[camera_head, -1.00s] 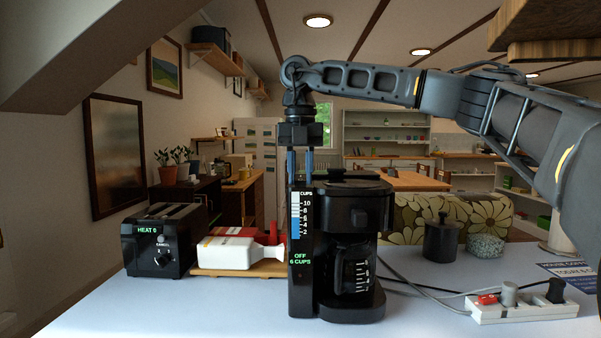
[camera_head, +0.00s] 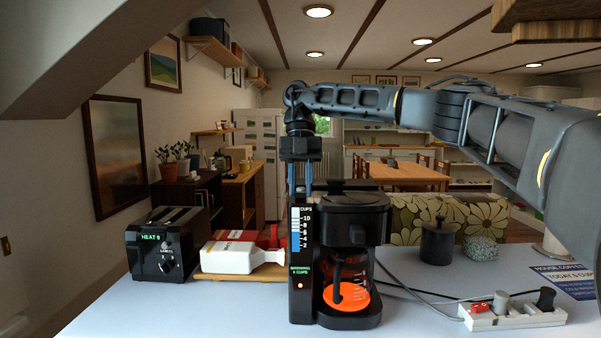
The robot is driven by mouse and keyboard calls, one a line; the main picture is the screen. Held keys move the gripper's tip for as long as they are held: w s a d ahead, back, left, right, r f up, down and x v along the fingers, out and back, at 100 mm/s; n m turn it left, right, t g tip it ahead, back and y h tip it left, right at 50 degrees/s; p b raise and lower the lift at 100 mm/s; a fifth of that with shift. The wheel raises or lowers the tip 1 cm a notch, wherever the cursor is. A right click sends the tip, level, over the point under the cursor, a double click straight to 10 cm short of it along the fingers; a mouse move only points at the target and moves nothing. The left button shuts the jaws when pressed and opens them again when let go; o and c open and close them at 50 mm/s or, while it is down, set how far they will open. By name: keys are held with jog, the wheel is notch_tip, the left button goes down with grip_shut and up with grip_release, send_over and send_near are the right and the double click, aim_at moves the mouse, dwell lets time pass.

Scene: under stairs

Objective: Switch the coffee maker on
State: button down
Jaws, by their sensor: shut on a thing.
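The black coffee maker (camera_head: 352,218) stands upright on the pale counter. Its front panel (camera_head: 300,270) shows green text that seems to read brewing, with a cups line below. A small red light (camera_head: 300,286) is lit under the text. The warming plate (camera_head: 346,298) glows orange beneath the carafe, which is hard to make out. My gripper (camera_head: 301,188) points down at the top left of the coffee maker, above the cups scale. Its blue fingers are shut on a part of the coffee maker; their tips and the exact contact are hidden.
A dark canister (camera_head: 437,243), a speckled stone-like object (camera_head: 481,247) and a power strip (camera_head: 513,315) with plugs and cables are at right. The front left counter is clear.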

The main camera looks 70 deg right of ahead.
dwell(0.3)
jog(key=c, duration=0.9)
grip_release()
jog(key=shift+d, duration=0.1)
jog(key=shift+b+v, duration=0.5)
jog(key=shift+v, duration=3.45)
